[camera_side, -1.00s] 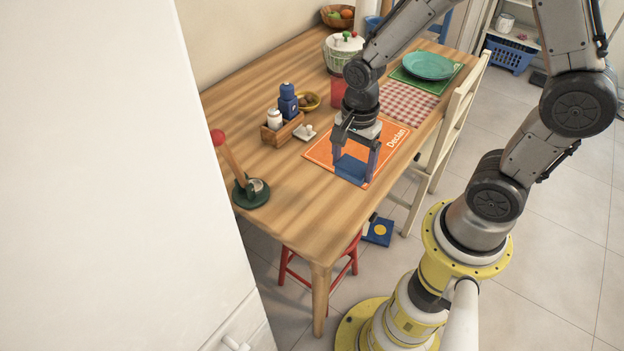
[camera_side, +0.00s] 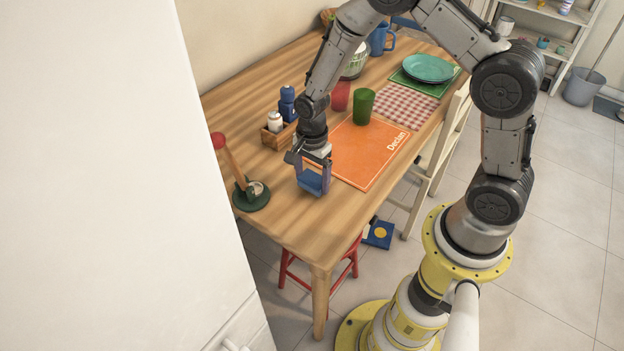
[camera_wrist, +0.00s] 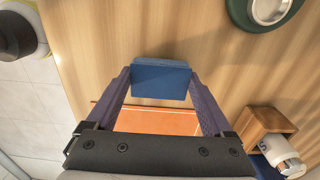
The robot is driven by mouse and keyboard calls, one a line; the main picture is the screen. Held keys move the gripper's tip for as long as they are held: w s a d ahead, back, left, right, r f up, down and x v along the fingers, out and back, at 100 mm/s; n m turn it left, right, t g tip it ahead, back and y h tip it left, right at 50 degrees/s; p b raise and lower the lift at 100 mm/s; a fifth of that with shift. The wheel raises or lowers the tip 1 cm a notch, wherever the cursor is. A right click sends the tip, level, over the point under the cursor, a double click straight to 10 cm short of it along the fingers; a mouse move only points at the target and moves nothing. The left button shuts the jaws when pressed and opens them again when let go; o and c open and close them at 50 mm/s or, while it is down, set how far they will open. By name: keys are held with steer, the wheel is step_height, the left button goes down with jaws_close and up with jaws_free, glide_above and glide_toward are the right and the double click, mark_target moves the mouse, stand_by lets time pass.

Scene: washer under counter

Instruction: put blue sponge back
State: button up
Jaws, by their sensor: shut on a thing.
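The blue sponge (camera_side: 312,181) is a flat block held between the fingers of my gripper (camera_side: 313,183), over the wooden table at the left of the orange placemat. In the wrist view the sponge (camera_wrist: 161,80) spans the gap between both fingertips of my gripper (camera_wrist: 161,84). My gripper is shut on it. The sponge looks to be at or just above the tabletop; I cannot tell whether it touches.
The orange placemat (camera_side: 362,155) lies right of my gripper. A green dish with a red-topped wooden handle (camera_side: 251,196) stands to the left. A wooden caddy (camera_side: 276,138) with shakers stands behind. A green cup (camera_side: 362,106) and red cup (camera_side: 341,96) stand farther back. The table's front-left is clear.

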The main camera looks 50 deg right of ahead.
steer(key=shift+f, duration=0.55)
steer(key=shift+f, duration=0.1)
steer(key=o, duration=1.1)
steer(key=shift+c, duration=0.2)
step_height(320, 180, up, 12)
step_height(320, 180, up, 13)
steer(key=n+t, duration=0.2)
steer(key=n, duration=0.5)
glide_above(312, 179)
steer(key=s, duration=0.7)
steer(key=s+r+n+t, duration=0.3)
steer(key=s+r+n, duration=0.2)
steer(key=s+n, duration=0.6)
steer(key=s, duration=0.2)
steer(key=shift+s+r+t, duration=0.15)
steer(key=shift+s+t, duration=0.15)
steer(key=shift+s, duration=0.05)
